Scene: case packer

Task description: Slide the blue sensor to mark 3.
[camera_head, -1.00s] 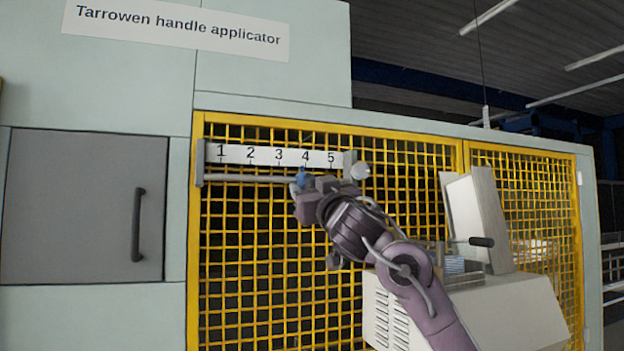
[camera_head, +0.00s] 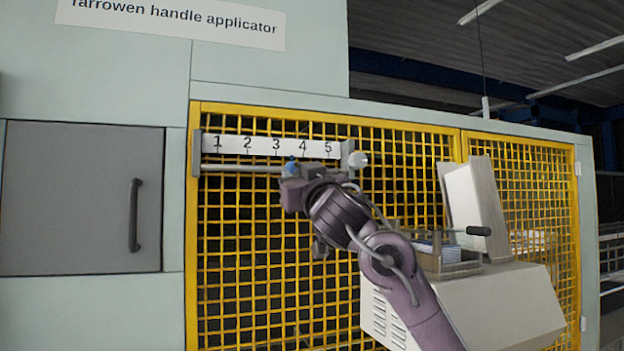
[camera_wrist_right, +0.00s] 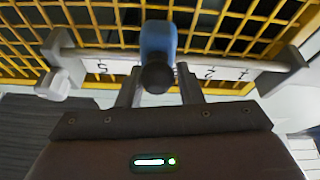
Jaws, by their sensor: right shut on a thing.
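The blue sensor (camera_head: 290,167) sits on the horizontal rail (camera_head: 240,168) under the numbered scale (camera_head: 262,147). In the head view it is between marks 3 and 4. My right gripper (camera_head: 292,181) is at the sensor, shut on its dark knob. The right wrist view shows the blue body (camera_wrist_right: 158,38) with the round dark knob (camera_wrist_right: 157,77) between the two fingers (camera_wrist_right: 158,88). There the sensor hides the middle of the scale. My left gripper is not in view.
A pale round knob (camera_head: 357,159) is at the rail's right end. Yellow mesh guarding (camera_head: 240,250) lies behind the rail. A pale console (camera_head: 480,305) with a tilted panel (camera_head: 470,210) and a black-gripped handle (camera_head: 479,231) stands at the lower right. A grey door (camera_head: 75,200) is at left.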

